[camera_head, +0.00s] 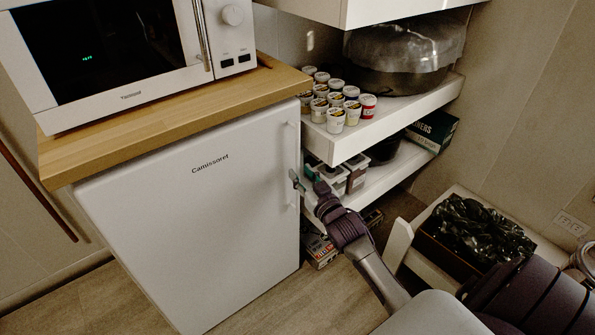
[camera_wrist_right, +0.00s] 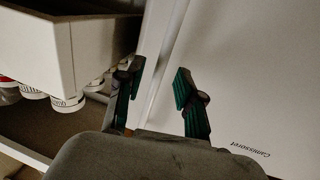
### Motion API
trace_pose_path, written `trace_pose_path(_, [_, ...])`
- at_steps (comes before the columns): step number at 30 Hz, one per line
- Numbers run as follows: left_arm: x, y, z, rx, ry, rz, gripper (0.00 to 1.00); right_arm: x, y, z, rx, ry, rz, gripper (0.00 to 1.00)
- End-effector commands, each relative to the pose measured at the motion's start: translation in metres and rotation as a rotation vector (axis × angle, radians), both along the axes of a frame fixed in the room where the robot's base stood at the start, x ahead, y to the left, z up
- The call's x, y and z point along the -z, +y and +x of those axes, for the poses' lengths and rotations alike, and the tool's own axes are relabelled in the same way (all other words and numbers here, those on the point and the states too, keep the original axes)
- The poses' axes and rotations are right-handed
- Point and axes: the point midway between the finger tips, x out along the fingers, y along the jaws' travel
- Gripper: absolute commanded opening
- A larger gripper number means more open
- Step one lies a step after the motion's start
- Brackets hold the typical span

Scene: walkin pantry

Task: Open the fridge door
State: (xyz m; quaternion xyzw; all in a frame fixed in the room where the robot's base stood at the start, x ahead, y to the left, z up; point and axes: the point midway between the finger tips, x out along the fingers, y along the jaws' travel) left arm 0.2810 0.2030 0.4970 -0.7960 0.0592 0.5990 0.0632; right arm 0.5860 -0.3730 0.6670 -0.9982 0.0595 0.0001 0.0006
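The white fridge (camera_head: 200,230), marked "Camissoret", stands under a wooden countertop with its door shut. Its slim white vertical handle (camera_head: 291,145) runs along the door's right edge. My right gripper (camera_head: 303,180) is at the handle's mid-height, one finger in front of the door and one to the right. In the right wrist view, the two green-padded fingers of my right gripper (camera_wrist_right: 158,92) are apart, with the pale door edge and handle strip between them. I cannot tell whether they touch it. The fridge door (camera_wrist_right: 245,80) fills the right of that view. My left gripper is not in view.
A microwave (camera_head: 120,50) sits on the wooden countertop (camera_head: 170,115). White shelves (camera_head: 345,148) with several small jars stand close to the right of the handle. A crate with a black bag (camera_head: 470,232) is at the right. The floor before the fridge is clear.

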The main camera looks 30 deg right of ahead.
Motion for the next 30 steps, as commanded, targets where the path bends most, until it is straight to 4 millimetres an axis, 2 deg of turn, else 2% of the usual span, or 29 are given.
trace_pose_path(3, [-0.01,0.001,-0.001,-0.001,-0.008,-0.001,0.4,0.001,-0.002,0.016,0.0,-0.001,-0.001,0.37])
trace_pose_path(6, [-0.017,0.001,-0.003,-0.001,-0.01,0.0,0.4,0.0,-0.003,0.024,0.0,-0.001,-0.002,0.37])
trace_pose_path(17, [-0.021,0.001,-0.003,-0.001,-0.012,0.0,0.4,0.0,-0.003,0.028,0.0,0.0,-0.002,0.37])
trace_pose_path(21, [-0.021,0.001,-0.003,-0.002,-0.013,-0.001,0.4,0.0,-0.003,0.028,0.0,0.0,-0.002,0.14])
trace_pose_path(24, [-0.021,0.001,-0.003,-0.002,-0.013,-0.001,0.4,0.0,-0.003,0.028,0.0,0.0,-0.001,0.0])
trace_pose_path(30, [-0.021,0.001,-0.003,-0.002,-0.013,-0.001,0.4,0.0,-0.003,0.028,0.0,0.0,-0.001,0.0])
